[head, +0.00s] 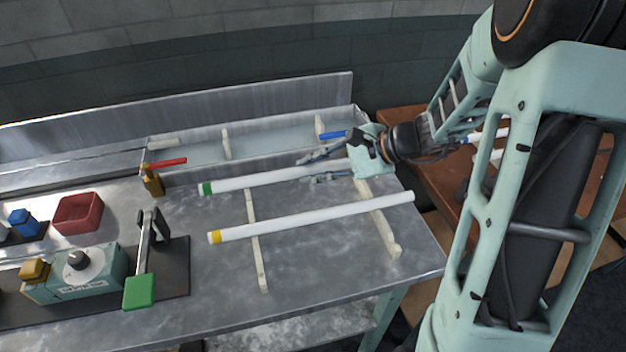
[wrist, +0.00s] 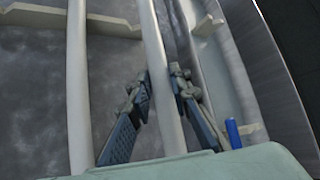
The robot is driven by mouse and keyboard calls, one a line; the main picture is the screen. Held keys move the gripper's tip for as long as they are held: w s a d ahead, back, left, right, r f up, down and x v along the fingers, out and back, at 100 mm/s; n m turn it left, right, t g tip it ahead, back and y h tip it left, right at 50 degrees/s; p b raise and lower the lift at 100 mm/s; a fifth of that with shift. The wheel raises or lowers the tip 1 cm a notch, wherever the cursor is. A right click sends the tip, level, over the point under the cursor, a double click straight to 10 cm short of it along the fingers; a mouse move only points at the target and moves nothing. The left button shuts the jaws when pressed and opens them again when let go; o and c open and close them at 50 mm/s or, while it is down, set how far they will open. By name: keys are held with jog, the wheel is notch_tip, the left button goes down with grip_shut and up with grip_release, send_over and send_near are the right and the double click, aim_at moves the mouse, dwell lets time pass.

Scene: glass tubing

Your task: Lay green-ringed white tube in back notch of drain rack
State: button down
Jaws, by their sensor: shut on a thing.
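The white tube with a green ring (head: 270,179) lies lengthwise over the back end of the drain rack. My gripper (head: 318,167) is shut on it near its right part. In the wrist view the tube (wrist: 160,75) runs between the two fingers (wrist: 160,88). The drain rack is two cream notched bars, a left bar (head: 260,265) and a right bar (head: 385,232); the left bar also shows in the wrist view (wrist: 40,18). The tube covers the left bar's back end, so I cannot tell whether it rests in the notch or hovers. A yellow-ringed white tube (head: 310,217) lies across both bars in front.
A metal trough (head: 270,147) with cream supports runs behind, with a red-ended piece (head: 168,163) and a blue-ended piece (head: 333,134). A brown-yellow block (head: 152,182) stands near the green ring. A green-handled device (head: 139,290) and a red bin (head: 78,213) are at left.

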jog(key=shift+w+d+f+b, duration=0.15)
jog(key=shift+f+b, duration=0.3)
jog(key=shift+f, duration=0.5)
jog(key=shift+w+d+f+b, duration=0.1)
jog(key=shift+f+b, duration=0.35)
jog(key=shift+f, duration=0.45)
jog(key=shift+f, duration=0.1)
jog(key=shift+f+b, duration=0.35)
jog(key=shift+b, duration=0.15)
jog(key=shift+f, duration=0.1)
jog(key=c, duration=1.8)
grip_release()
jog(key=shift+r+p, duration=0.75)
jog(key=shift+r, duration=0.05)
jog(key=v, duration=1.1)
jog(key=shift+s+d, duration=0.2)
jog(key=shift+d, duration=0.2)
jog(key=shift+r, duration=0.1)
